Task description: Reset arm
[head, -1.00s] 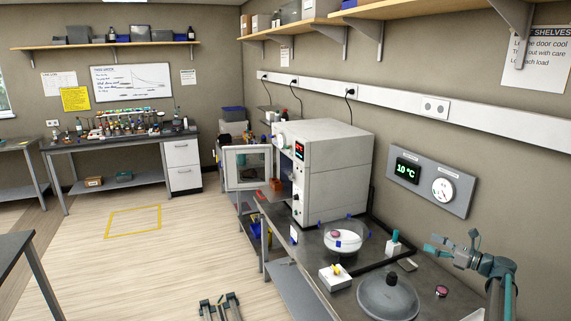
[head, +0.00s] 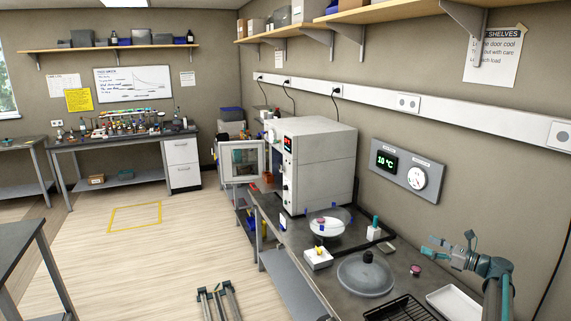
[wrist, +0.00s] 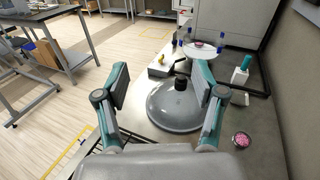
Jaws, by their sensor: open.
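My gripper (head: 436,246) is raised above the right end of the bench, with my arm folded at the lower right of the head view. In the wrist view my gripper (wrist: 160,88) has its two fingers spread wide with nothing between them. Beyond and below the fingers, a grey domed lid with a black knob (wrist: 172,108) rests on the bench; it also shows in the head view (head: 366,277). A small round pink-topped item (wrist: 241,139) sits on the bench to the right of the lid, apart from my gripper.
A white oven-like unit with an open door (head: 320,165) stands on the bench. In front are a clear round vessel (head: 328,224), a white box with a yellow part (head: 318,258) and a teal-topped white block (head: 374,231). A black rack (head: 402,308) and white tray (head: 455,305) lie nearest.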

